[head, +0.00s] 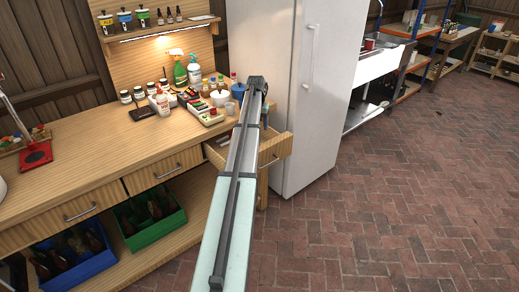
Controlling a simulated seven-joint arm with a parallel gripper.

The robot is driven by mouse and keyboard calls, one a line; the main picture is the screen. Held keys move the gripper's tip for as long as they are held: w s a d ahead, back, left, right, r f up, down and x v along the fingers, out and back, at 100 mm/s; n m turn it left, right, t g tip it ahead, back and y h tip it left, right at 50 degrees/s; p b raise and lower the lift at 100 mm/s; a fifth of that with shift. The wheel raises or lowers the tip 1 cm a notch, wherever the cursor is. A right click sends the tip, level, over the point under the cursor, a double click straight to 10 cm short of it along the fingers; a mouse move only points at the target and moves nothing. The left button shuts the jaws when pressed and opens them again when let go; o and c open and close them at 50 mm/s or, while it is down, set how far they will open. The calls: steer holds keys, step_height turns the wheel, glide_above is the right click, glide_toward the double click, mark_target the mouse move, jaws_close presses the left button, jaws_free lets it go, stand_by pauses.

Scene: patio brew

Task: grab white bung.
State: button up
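I cannot make out a white bung in the head view; it may be too small to tell among the items on the wooden workbench (75,160) or hidden. My arm reaches forward over the bench's right end. My gripper (257,84) is at the far end of the arm, near the fridge's left side and right of the cluster of bottles. Its fingers are too small and too covered by the arm to tell open from shut. An open drawer (277,150) juts out below the arm, and the arm hides much of its inside.
Bottles, jars and a white lidded pot (219,98) crowd the bench's back right. A green spray bottle (180,72) stands behind them. A white fridge (312,100) stands close on the right. Blue (85,262) and green (150,232) crates sit below. The brick floor (400,220) is clear.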

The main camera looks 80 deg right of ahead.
steer(key=f, duration=0.4)
steer(key=d+f, duration=0.1)
steer(key=f, duration=0.8)
steer(key=shift+s+d+f, duration=0.2)
steer(key=shift+d+f, duration=0.2)
steer(key=shift+c, duration=0.3)
steer(key=c, duration=1)
